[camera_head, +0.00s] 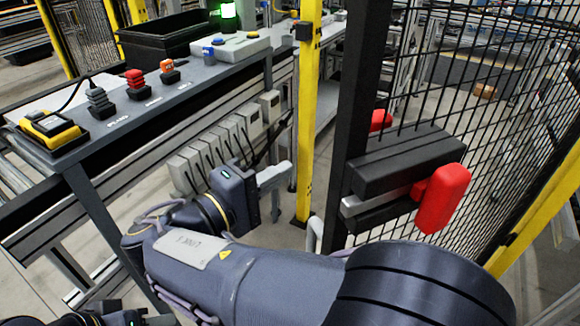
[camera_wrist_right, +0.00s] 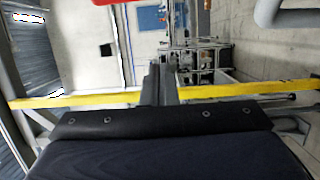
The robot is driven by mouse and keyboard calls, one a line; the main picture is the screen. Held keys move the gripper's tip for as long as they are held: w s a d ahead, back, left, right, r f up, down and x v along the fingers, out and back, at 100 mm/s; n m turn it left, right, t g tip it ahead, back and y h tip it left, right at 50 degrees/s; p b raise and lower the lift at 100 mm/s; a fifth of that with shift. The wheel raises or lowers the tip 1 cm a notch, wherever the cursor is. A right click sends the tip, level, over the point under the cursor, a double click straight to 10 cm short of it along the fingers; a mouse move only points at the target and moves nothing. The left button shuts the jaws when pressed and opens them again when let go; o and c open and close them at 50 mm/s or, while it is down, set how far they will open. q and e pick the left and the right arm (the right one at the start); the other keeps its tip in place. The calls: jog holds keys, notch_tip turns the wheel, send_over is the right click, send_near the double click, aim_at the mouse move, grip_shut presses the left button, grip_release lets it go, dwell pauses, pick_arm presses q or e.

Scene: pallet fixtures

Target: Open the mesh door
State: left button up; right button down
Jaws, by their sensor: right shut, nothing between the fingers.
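The mesh door (camera_head: 470,130) stands at the right, with a black frame post (camera_head: 352,110) along its left edge. A black latch block (camera_head: 405,160) with a silver bar and a red handle (camera_head: 443,200) is on it. A gap shows between this post and the yellow post (camera_head: 309,110); I cannot tell how far the door is open. My right gripper (camera_head: 276,190) is shut and empty, left of the latch and apart from it. Its fingers also show in the right wrist view (camera_wrist_right: 160,82). My left gripper (camera_head: 150,318) is only partly in view at the bottom left; its jaw state is unclear.
A workbench (camera_head: 185,100) with button boxes, a yellow-black device (camera_head: 50,130) and a black bin (camera_head: 165,40) fills the left. A green light (camera_head: 228,10) is lit behind. A grey tubular handle (camera_wrist_right: 288,14) shows at the wrist view's upper right.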

jog(key=x, duration=0.9)
jog(key=shift+s+d, duration=0.3)
jog(key=shift+s, duration=0.75)
jog(key=shift+s+d, duration=0.25)
jog(key=shift+s, duration=0.8)
